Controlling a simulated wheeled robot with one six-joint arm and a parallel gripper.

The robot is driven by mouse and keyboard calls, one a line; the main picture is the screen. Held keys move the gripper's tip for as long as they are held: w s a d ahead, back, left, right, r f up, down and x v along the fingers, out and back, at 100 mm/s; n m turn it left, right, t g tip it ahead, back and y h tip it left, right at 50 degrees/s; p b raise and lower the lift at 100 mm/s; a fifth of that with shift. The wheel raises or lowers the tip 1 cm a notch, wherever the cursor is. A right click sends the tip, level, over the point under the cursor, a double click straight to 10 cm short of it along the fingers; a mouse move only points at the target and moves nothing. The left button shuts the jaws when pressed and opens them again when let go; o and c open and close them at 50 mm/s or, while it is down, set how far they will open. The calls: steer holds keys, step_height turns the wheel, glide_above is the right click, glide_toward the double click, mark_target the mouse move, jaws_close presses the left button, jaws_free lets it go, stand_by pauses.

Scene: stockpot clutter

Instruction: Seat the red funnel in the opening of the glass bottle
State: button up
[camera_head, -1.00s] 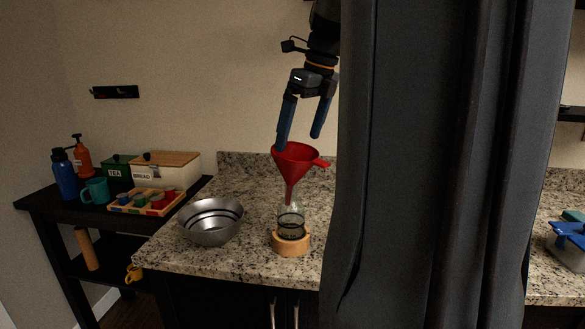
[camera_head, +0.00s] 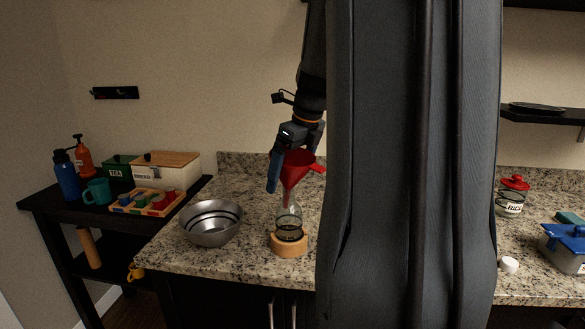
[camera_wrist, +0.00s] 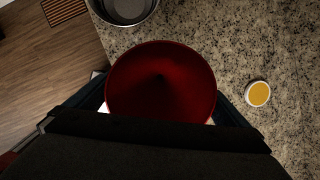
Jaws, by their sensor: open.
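The red funnel (camera_head: 299,164) stands mouth up over the glass bottle (camera_head: 289,219), leaning slightly right. Its spout tip meets the bottle's top; I cannot tell how far inside it is. The bottle stands in a round wooden holder (camera_head: 289,245) on the counter. My gripper (camera_head: 283,180) is open and low at the funnel, with one blue finger at its left; the other finger is hidden. In the wrist view the funnel's round mouth (camera_wrist: 160,75) fills the middle between the spread fingers (camera_wrist: 160,100). The bottle is hidden there.
A steel bowl (camera_head: 212,223) is left of the bottle on the granite counter (camera_head: 245,262). A small white cup (camera_wrist: 258,94) with orange contents shows at right in the wrist view. My arm blocks much of the head view. A red-lidded jar (camera_head: 510,197) is farther right.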

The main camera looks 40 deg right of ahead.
steer(key=c, duration=0.9)
steer(key=shift+r, duration=0.1)
steer(key=shift+s+r, duration=0.1)
steer(key=shift+r, duration=0.4)
steer(key=w+a+b+v, duration=0.1)
steer(key=b+v, duration=0.1)
steer(key=v, duration=0.9)
steer(key=s+a+p, duration=0.1)
steer(key=s+a, duration=0.2)
steer(key=s+a+p, duration=0.2)
steer(key=a, duration=0.1)
steer(key=s+a+p, duration=0.2)
steer(key=s+a, duration=0.1)
steer(key=shift+s+a+r, duration=0.15)
steer(key=shift+s+a, duration=0.15)
steer(key=shift+a, duration=0.1)
